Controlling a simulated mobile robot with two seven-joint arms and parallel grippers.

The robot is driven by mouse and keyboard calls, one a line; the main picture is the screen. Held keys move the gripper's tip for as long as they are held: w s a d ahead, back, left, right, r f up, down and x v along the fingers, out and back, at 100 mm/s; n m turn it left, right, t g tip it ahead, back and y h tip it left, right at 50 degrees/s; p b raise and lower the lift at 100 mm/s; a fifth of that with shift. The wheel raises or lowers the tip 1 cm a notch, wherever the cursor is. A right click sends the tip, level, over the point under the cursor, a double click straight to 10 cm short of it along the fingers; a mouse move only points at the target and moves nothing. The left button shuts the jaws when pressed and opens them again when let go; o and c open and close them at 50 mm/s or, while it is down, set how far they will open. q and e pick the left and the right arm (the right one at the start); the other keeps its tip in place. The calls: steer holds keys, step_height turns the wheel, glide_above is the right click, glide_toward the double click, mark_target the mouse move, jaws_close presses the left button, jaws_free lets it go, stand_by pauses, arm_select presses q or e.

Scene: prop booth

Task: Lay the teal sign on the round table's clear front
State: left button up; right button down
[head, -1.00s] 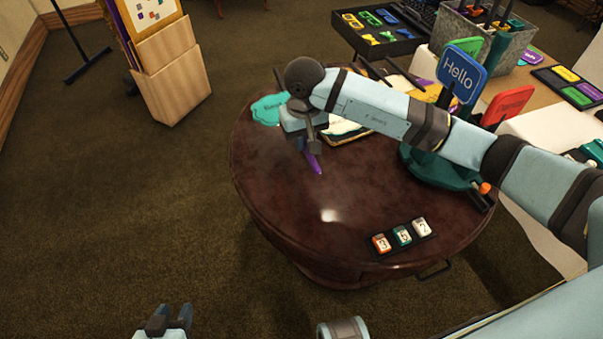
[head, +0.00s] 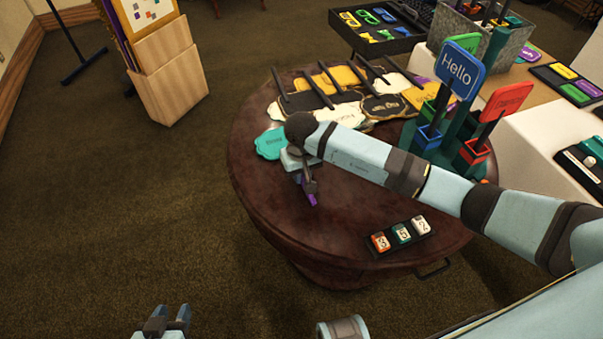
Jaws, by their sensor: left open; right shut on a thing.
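The teal sign (head: 270,144) has a scalloped plate and shows just left of my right gripper (head: 309,187), over the left part of the dark red round table (head: 265,195). My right gripper is shut on the sign, and a purple piece sticks out below its fingers. My wrist hides the middle of the sign. I cannot tell whether the sign touches the tabletop. My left gripper (head: 167,322) is open and empty at the bottom of the view, off the table.
Several signs with dark sticks (head: 330,85) lie across the table's back. A holder with a blue Hello sign (head: 461,69) and a red sign (head: 507,99) stands at the right. A number block tray (head: 404,238) sits near the front right edge. The table's front left is bare.

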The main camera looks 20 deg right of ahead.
steer(key=shift+f, duration=0.15)
steer(key=c, duration=1.1)
jaws_free()
step_height(320, 180, up, 12)
steer(key=shift+r+p, duration=0.2)
steer(key=shift+p, duration=0.1)
